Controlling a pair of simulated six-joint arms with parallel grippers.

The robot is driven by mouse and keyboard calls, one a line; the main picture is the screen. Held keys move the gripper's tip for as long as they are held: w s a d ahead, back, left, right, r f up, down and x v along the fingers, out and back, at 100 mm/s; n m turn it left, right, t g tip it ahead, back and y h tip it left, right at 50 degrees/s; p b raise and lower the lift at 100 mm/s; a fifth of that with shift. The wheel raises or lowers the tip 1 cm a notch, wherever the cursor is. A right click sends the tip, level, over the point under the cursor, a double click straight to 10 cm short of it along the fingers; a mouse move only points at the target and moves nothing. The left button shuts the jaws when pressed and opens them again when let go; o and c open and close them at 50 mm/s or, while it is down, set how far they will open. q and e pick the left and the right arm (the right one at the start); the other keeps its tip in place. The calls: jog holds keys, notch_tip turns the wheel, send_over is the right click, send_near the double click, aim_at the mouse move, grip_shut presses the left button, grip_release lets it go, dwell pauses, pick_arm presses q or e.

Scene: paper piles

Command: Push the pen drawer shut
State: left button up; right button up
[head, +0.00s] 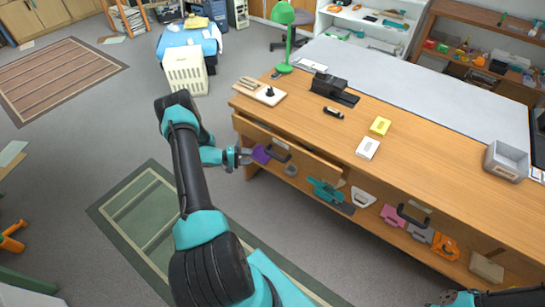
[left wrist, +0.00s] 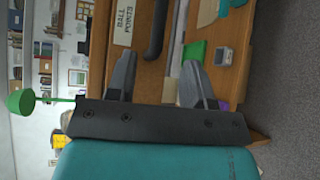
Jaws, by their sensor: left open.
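The pen drawer (head: 313,161) is in the front of the long wooden desk, and its front panel stands out from the desk. In the left wrist view the wooden drawer front (left wrist: 147,70) carries a white label (left wrist: 124,24) reading "BALL POINTS" beside the dark handle (left wrist: 157,32). My left gripper (head: 248,156) is open and empty, just left of the drawer front's left end. In the left wrist view its fingers (left wrist: 160,82) are spread before the wood; contact cannot be told.
Below the drawer, an open shelf holds purple, teal, pink and orange items (head: 445,246).

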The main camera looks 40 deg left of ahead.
aim_at(272, 155)
pick_arm(q)
jog(key=x, duration=1.1)
jog(key=shift+w+d, duration=0.2)
jog(key=shift+w, duration=0.1)
grip_shut()
